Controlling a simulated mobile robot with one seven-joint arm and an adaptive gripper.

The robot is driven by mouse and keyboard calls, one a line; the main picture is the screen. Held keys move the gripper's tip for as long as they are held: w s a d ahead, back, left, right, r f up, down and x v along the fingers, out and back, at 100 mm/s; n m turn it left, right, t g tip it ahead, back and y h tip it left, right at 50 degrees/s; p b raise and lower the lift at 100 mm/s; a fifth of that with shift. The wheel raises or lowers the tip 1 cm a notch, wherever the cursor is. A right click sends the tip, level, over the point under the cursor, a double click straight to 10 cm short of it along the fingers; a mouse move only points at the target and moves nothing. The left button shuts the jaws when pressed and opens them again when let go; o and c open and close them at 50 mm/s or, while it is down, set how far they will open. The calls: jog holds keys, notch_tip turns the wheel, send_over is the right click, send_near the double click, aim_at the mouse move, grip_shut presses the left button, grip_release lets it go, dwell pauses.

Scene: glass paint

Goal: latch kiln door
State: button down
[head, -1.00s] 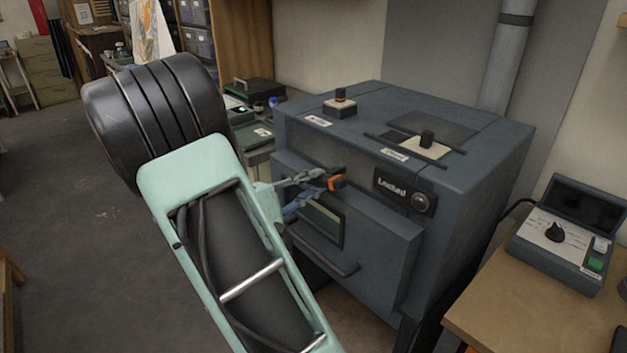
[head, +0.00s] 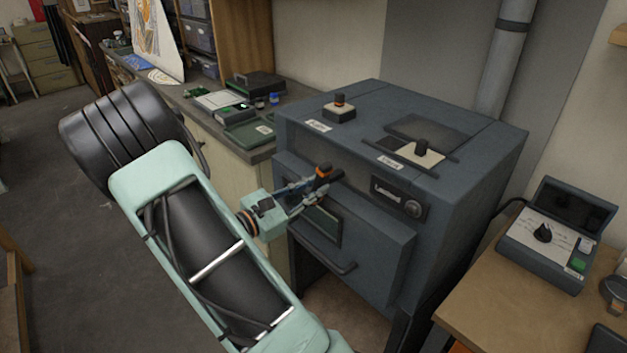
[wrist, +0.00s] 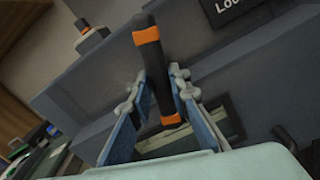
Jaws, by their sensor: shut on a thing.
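The dark grey kiln (head: 455,200) stands at centre right in the head view. Its front door (head: 370,245) sits against the body and carries a small window (head: 322,228) and a dark bar handle (head: 340,266). A black latch lever with orange bands (head: 323,171) is at the door's upper part. In the wrist view the lever (wrist: 155,72) stands between my two blue fingers. My gripper (head: 316,186) is shut on this lever. The fingers hide part of it in the head view, and its pivot is not clear.
A sign plate with a round knob (head: 413,208) is right of the lever. A control box (head: 555,240) stands on the wooden table at right. A counter with trays (head: 250,130) is behind left.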

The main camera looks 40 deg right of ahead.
jog(key=shift+n+p, duration=1.05)
jog(key=shift+n, duration=0.65)
jog(key=c, duration=1.8)
grip_release()
jog(key=shift+a, duration=0.15)
jog(key=s+a, duration=0.1)
jog(key=a, duration=1)
jog(key=shift+a, duration=0.4)
